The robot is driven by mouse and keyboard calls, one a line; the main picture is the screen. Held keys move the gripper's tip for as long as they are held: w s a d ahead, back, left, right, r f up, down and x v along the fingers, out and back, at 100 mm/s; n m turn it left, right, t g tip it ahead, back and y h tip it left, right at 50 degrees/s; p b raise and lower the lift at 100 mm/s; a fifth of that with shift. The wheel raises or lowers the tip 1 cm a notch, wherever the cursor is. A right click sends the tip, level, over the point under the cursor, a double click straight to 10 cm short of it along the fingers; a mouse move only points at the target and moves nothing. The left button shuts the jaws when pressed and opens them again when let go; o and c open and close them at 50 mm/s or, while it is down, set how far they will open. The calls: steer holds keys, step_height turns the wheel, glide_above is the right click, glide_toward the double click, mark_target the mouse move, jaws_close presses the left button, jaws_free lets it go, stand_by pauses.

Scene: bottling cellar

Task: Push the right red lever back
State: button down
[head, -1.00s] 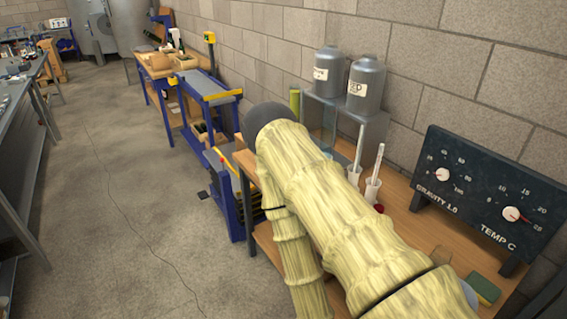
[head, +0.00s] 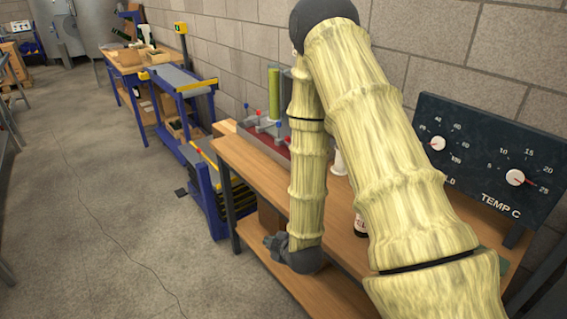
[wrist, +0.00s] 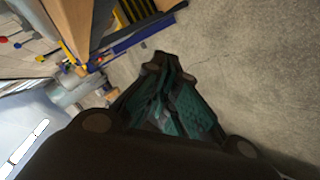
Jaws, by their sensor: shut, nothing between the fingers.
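A small group of ball-topped levers stands on a red-based unit (head: 300,145) on the wooden bench, left of my arm in the head view. My arm hides the rest of the unit, so I cannot tell which red lever is the right one. My gripper (wrist: 165,75) is shut and empty, apart from the levers. In the head view its fingers cannot be made out.
The wooden bench (head: 262,190) runs along the block wall. A black dial panel (head: 490,160) stands at the right. A green-yellow cylinder (head: 273,92) rises behind the levers. Blue-framed stands (head: 185,90) are farther left. The concrete floor (head: 100,220) is open.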

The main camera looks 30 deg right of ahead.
steer(key=w+d+r+n+t+h+b, duration=0.2)
steer(key=w+d+r+n+t+b, duration=0.3)
steer(key=r, duration=0.3)
steer(key=w+d+r+n+t+h+b, duration=0.25)
steer(key=w+d+r+b, duration=0.2)
steer(key=d+r, duration=0.35)
steer(key=d+r+p+x, duration=0.1)
steer(key=p+x, duration=0.1)
steer(key=x, duration=1)
steer(key=shift+y, duration=0.35)
steer(key=shift+m, duration=0.25)
steer(key=shift+w+r, duration=0.1)
